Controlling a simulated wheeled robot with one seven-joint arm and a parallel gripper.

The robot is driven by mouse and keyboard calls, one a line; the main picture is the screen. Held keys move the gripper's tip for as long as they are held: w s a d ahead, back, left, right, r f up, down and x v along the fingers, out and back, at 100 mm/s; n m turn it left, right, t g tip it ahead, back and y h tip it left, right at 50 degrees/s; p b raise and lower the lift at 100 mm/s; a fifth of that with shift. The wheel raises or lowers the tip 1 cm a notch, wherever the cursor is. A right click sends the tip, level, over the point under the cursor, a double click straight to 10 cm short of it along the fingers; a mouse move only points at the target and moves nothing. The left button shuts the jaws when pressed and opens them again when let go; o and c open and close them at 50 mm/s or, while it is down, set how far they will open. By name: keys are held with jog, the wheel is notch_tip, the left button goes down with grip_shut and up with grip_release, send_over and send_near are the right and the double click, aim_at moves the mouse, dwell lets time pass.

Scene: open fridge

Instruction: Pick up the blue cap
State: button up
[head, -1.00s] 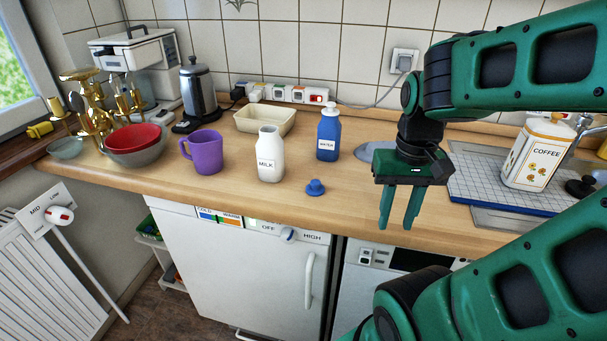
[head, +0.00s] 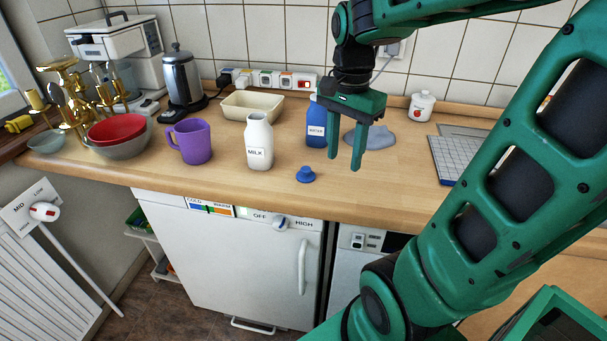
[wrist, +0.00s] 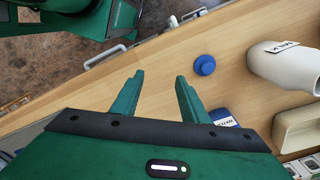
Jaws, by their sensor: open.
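The blue cap (head: 305,174) lies on the wooden counter near its front edge, to the right of the white milk bottle (head: 259,141) and in front of the blue water bottle (head: 316,124). In the wrist view the cap (wrist: 205,65) is beyond the fingertips and a little to the right. My gripper (head: 343,161) is open and empty, pointing down, above the counter to the right of the cap and apart from it. It partly hides the water bottle. In the wrist view my gripper's fingers (wrist: 158,78) are spread with nothing between them.
A purple mug (head: 191,142), bowls (head: 122,152) and a beige tub (head: 252,106) stand to the left and behind. A grey flat piece (head: 372,138) lies behind my gripper. The counter right around the cap is clear. The white fridge (head: 250,265) is below.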

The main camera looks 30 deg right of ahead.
aim_at(306, 168)
jog(key=w+a+r+m, duration=0.2)
jog(key=w+a+m, duration=0.1)
jog(key=w+m, duration=0.5)
jog(key=shift+n, duration=0.6)
jog(key=f, duration=0.3)
jog(key=w+f, duration=0.1)
jog(key=f, duration=0.3)
jog(key=w+f, duration=0.1)
jog(key=f, duration=0.2)
jog(key=shift+a+f, duration=0.1)
jog(key=shift+f, duration=0.25)
jog(key=shift+c, duration=0.3)
grip_shut()
